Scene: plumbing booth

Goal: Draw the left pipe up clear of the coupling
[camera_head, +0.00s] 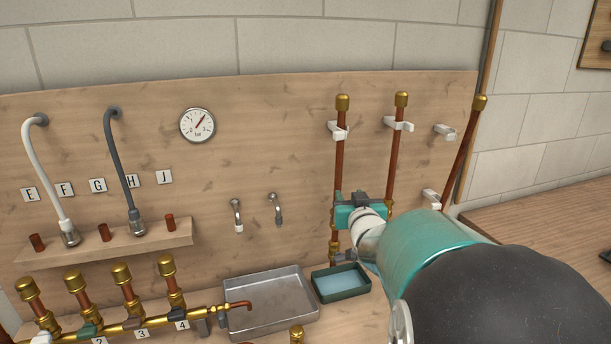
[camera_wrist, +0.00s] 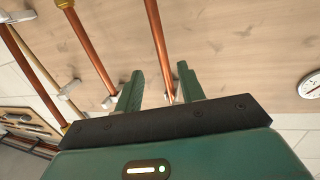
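The left pipe (camera_head: 340,160) is copper with a brass cap and stands upright at a white clip (camera_head: 338,132) on the wooden board. Brass fittings at the coupling (camera_head: 334,247) show low on it, partly hidden by my arm; I cannot tell how deep the pipe sits. My gripper (camera_head: 346,213) is at the lower part of this pipe. In the wrist view, which is turned over, the left pipe (camera_wrist: 157,40) runs between the two green fingers of my gripper (camera_wrist: 161,82). The fingers are apart, with a gap visible on each side of the pipe.
A middle pipe (camera_head: 394,155) stands close to the right. A third pipe (camera_head: 464,150) leans, out of its upper clip (camera_head: 445,131). Below are a green tray (camera_head: 366,292) and a metal tray (camera_head: 290,323). A gauge (camera_head: 197,125) hangs left; the board above is clear.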

